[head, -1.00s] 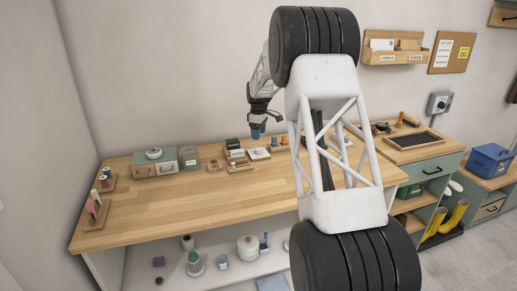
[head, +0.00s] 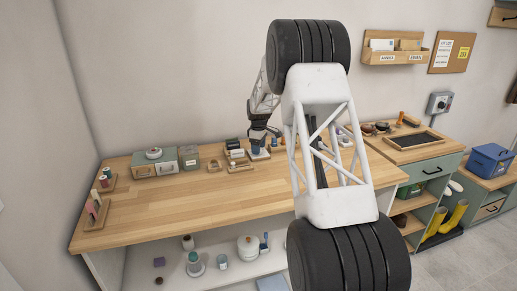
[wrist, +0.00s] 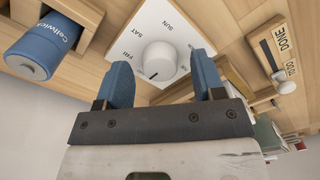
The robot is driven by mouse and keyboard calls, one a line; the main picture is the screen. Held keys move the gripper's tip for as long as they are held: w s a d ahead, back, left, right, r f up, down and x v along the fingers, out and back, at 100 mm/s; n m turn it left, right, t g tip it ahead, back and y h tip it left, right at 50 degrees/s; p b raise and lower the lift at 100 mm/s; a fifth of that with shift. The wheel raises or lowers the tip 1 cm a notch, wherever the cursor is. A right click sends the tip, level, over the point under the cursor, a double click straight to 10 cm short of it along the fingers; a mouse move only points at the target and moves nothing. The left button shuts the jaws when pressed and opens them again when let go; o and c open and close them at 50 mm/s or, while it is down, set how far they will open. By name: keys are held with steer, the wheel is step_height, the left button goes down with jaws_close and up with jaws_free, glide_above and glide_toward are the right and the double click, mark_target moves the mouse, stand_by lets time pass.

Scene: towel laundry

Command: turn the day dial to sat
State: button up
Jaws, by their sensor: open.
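The day dial is a white round knob (wrist: 160,60) on a white square plate (wrist: 185,22), seen in the wrist view. SUN, SAT and FRI are readable on the plate; other labels are hidden or unclear. A small dark mark shows on the knob's lower left edge in the picture, away from SAT; I cannot tell which day it marks. My gripper (wrist: 163,80) is open, its blue fingertips on either side of the knob with gaps visible. In the head view my gripper (head: 259,143) is down at the dial plate (head: 259,156), mostly covering it.
A blue cylinder (wrist: 42,48) in a wooden holder lies left of the dial in the wrist view. A DONE/TODO slider board (wrist: 272,50) is at right. In the head view, green boxes (head: 165,166) stand left on the wooden worktop (head: 190,210), whose front is clear.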

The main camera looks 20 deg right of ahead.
steer(key=shift+f, duration=0.2)
steer(key=shift+c, duration=0.3)
steer(key=c, duration=0.9)
steer(key=shift+o, duration=0.2)
